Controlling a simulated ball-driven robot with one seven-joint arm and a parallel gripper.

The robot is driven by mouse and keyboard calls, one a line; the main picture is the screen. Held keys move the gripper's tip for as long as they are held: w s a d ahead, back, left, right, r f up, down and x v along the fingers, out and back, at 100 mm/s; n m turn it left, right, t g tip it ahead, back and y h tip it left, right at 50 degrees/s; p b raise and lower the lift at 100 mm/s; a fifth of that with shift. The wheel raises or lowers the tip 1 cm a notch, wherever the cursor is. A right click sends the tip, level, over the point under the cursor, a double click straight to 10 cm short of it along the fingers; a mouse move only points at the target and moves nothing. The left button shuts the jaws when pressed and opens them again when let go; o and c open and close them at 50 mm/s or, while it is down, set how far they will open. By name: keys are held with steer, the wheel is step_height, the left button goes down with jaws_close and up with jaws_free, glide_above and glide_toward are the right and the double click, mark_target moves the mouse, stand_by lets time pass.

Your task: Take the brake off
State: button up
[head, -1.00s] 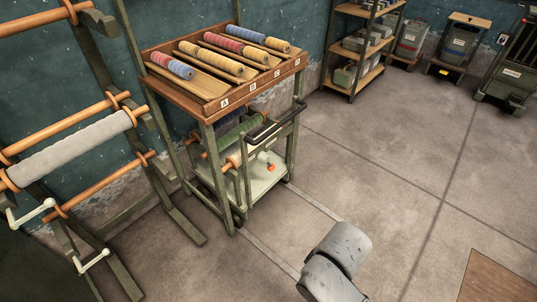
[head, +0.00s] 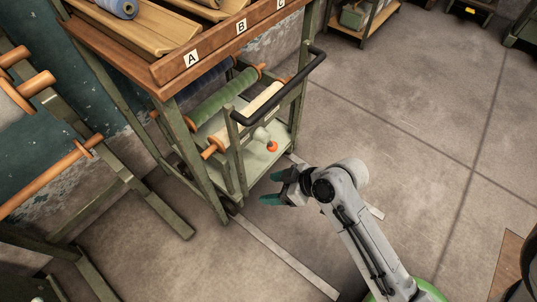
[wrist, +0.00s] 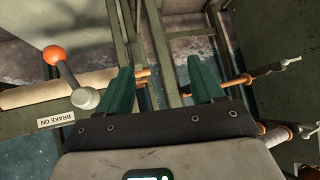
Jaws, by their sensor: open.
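The brake lever (wrist: 68,75) has an orange-red ball knob (wrist: 53,56) and a pale round pivot. In the wrist view it is at the left, knob up, beside a "BRAKE ON" label (wrist: 56,117). In the head view the knob (head: 272,147) shows low at the front of a green trolley (head: 252,172). My gripper (head: 273,187) is open and empty, in front of the trolley and nearer than the knob, apart from it. In the wrist view its green fingers (wrist: 162,78) are spread, with the lever left of them.
The trolley has a black push handle (head: 290,82) and carries rolls, including a green one (head: 222,98). A roller frame (head: 140,180) stands left.

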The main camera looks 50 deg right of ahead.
mark_target(269, 143)
steer(key=w+d+f+m+t+h+b, duration=0.1)
steer(key=w+d+f+t+h+b, duration=0.2)
steer(key=d+f+t+b, duration=0.45)
steer(key=w+d+f+m+t+h+b, duration=0.2)
steer(key=d+f+h+b, duration=0.2)
steer(key=d+b, duration=0.5)
steer(key=w, duration=0.7)
steer(key=w+b, duration=0.1)
steer(key=w, duration=0.2)
steer(key=shift+w+a+f, duration=0.1)
steer(key=shift+w+a, duration=0.2)
steer(key=shift+w, duration=0.05)
jaws_close()
